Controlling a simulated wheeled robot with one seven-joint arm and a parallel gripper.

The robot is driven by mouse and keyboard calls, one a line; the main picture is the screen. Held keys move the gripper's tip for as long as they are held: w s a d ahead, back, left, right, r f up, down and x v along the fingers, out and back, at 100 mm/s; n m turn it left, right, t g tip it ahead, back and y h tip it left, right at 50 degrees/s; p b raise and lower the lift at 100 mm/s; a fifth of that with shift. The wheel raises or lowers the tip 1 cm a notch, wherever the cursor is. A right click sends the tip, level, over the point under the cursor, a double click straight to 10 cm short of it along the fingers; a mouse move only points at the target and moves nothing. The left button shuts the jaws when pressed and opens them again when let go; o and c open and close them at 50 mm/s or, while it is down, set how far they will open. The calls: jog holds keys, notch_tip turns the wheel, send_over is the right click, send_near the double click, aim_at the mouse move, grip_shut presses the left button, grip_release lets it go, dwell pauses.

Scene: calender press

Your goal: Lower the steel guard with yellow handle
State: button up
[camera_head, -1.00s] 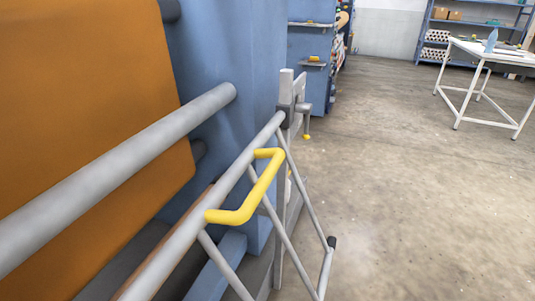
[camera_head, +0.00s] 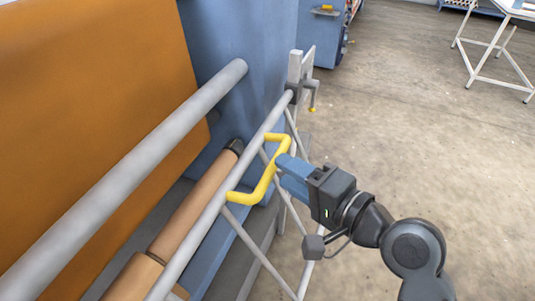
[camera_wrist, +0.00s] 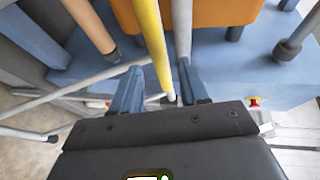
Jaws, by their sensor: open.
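The steel guard (camera_head: 212,212) is a grey tube frame with diagonal struts, standing along the front of the press. Its yellow handle (camera_head: 268,183) is a bent bar on the guard's top tube. My gripper (camera_head: 286,172), with blue fingers, is beside the handle on its right, near its far end. In the wrist view the handle (camera_wrist: 149,40) runs down from the top into the space between the two open fingers (camera_wrist: 160,88), with the grey guard tube (camera_wrist: 183,30) beside it. Whether the fingers touch the handle I cannot tell.
The press carries an orange sheet (camera_head: 95,110), a thick grey bar (camera_head: 140,165) and a tan roller (camera_head: 190,205). A grey post with a latch (camera_head: 302,88) stands at the guard's far end. A white table (camera_head: 500,45) is at the back right. The floor (camera_head: 400,130) between is clear.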

jog(key=x, duration=0.6)
jog(key=shift+w+a+f, duration=0.1)
jog(key=shift+w+a, duration=0.05)
jog(key=shift+c, duration=0.4)
grip_shut()
